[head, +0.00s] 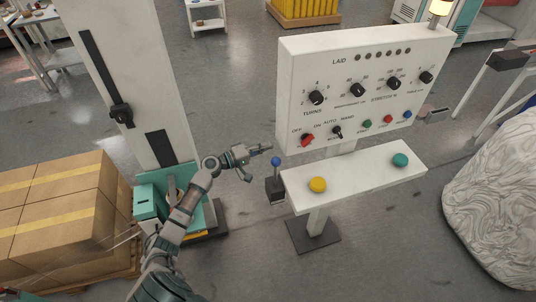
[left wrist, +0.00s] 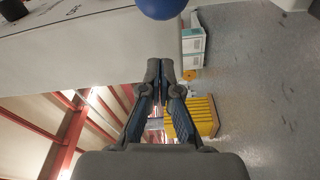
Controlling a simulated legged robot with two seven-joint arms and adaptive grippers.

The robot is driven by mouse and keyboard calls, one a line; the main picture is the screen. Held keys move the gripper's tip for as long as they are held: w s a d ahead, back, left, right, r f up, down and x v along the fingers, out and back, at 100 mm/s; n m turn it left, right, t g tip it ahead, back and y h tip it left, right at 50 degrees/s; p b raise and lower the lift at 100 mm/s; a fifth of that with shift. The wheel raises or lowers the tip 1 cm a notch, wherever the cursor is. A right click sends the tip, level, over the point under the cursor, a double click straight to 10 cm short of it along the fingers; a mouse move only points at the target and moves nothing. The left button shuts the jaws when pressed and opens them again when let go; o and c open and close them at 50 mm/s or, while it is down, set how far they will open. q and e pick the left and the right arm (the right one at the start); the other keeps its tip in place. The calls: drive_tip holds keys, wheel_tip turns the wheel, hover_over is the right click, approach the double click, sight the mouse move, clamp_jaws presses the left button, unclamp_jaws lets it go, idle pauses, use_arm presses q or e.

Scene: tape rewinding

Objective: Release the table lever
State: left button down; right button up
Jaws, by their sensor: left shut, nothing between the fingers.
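The table lever has a blue ball knob (head: 276,161) on a short stem above a dark box (head: 276,189), at the left end of the control stand. My left gripper (head: 266,148) is shut and empty, its tips just above and left of the knob in the head view. In the left wrist view the blue knob (left wrist: 160,7) is cut by the top edge, beyond the shut fingertips (left wrist: 160,69), and a gap shows between them. My right gripper is not in view.
The white control panel (head: 348,60) with knobs and a red switch (head: 307,140) stands close right of the gripper. Below it is a white shelf (head: 360,177) with yellow and green buttons. Boxes on a pallet (head: 60,215) stand left.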

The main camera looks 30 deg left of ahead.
sight(275, 174)
use_arm(q)
drive_tip(key=s+d, duration=0.1)
drive_tip(key=d+p, duration=0.1)
drive_tip(key=shift+s+d+f, duration=0.2)
drive_tip(key=shift+s+d, duration=0.1)
drive_tip(key=shift+s, duration=0.05)
drive_tip(key=shift+s+d, duration=0.2)
drive_tip(key=shift+s, duration=0.1)
drive_tip(key=shift+s+f, duration=0.1)
drive_tip(key=shift+s, duration=0.05)
drive_tip(key=shift+f, duration=0.1)
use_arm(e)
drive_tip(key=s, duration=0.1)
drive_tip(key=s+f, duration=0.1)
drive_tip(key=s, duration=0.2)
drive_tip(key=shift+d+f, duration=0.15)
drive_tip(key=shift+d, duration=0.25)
use_arm(q)
drive_tip(key=shift+a, duration=0.1)
